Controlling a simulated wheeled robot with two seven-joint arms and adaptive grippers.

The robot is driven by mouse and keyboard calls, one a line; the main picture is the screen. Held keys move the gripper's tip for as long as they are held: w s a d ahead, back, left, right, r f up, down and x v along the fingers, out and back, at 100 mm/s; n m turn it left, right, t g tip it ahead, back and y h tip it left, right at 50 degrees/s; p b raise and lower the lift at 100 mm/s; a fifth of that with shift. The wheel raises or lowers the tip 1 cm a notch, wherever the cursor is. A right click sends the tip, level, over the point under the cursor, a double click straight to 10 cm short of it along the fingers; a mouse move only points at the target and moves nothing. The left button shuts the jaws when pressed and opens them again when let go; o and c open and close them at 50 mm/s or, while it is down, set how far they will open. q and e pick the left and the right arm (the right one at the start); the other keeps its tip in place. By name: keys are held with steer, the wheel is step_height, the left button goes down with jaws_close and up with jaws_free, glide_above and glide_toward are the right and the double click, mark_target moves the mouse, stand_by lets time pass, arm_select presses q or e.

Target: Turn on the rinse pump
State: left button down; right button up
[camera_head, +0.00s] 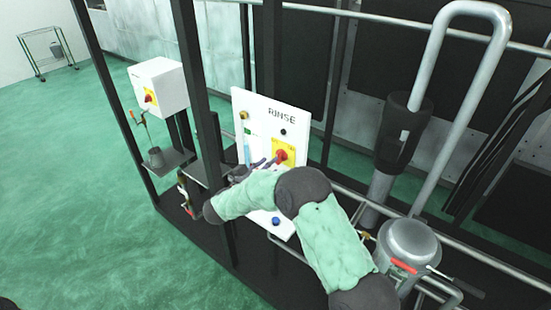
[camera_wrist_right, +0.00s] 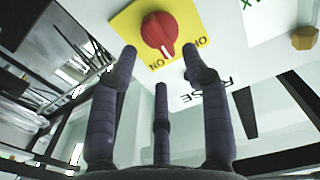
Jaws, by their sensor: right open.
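The white RINSE panel (camera_head: 262,118) stands in the dark frame in the head view. Its red rotary knob (camera_head: 281,156) sits on a yellow plate (camera_head: 290,146). In the right wrist view the knob (camera_wrist_right: 159,33) is large and close, with a white mark on its lower right edge. My right gripper (camera_head: 262,163) is at the panel, just left of the knob. In the wrist view its three dark fingers (camera_wrist_right: 160,62) are spread and empty, their tips just below the knob. I cannot tell whether any fingertip touches. My left gripper is not in view.
The panel also carries a blue button (camera_head: 276,221), a black button (camera_head: 283,132) and a brass fitting (camera_head: 244,115). A second white box (camera_head: 160,84) with a red switch stands left, behind a dark post (camera_head: 190,60). Pipes and a metal vessel (camera_head: 408,243) are at right.

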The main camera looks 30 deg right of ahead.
mark_target(279, 157)
steer(key=shift+x, duration=2.45)
jaws_close()
